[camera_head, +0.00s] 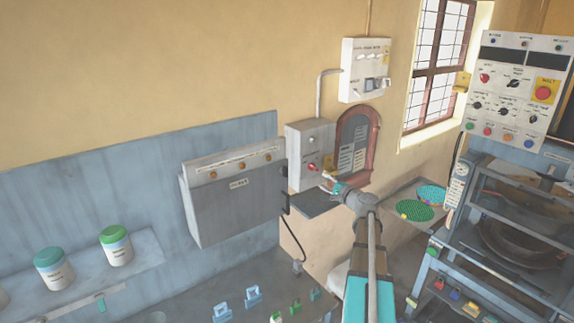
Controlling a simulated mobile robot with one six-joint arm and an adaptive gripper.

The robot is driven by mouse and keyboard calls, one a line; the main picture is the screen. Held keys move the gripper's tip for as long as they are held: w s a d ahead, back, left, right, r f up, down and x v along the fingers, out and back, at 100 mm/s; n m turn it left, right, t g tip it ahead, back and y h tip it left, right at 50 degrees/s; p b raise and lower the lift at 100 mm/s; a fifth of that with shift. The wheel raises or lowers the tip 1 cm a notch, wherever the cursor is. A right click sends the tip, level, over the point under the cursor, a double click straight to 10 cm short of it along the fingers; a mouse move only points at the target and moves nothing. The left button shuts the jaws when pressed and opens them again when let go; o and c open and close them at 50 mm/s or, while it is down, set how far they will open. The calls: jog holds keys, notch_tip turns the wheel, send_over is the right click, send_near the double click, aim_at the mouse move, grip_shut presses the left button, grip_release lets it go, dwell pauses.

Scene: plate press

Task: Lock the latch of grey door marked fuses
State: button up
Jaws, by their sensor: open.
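A grey door (222,212) with a small label (238,184) closes the front of a wall cabinet at centre left. The label is too small to read surely. A dark latch-like piece (285,201) is at the door's right edge; its exact position is hard to make out. My gripper (326,178) is open, to the right of the door and apart from it. It appears in front of the small grey box (309,150) with a red knob (312,168); contact cannot be told.
A dark shelf (312,203) lies below the gripper. An arched red-brown frame (372,125) is behind it. A white switch box (365,70) hangs above. A control rack (515,95) stands at right. Two lidded jars (117,252) (57,277) stand at left.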

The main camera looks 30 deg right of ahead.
aim_at(287, 168)
jog(key=s+a+r+m+p, duration=0.2)
jog(key=a+m, duration=0.3)
jog(key=m, duration=0.3)
jog(key=s+a+r+m+p, duration=0.3)
jog(key=s+a+m, duration=0.1)
jog(key=m, duration=0.4)
jog(key=shift+a+r, duration=0.15)
jog(key=shift+a, duration=0.5)
jog(key=shift+w, duration=0.1)
jog(key=w, duration=0.9)
jog(key=w+a, duration=0.1)
jog(key=w, duration=0.3)
jog(key=shift+w, duration=0.35)
grip_shut()
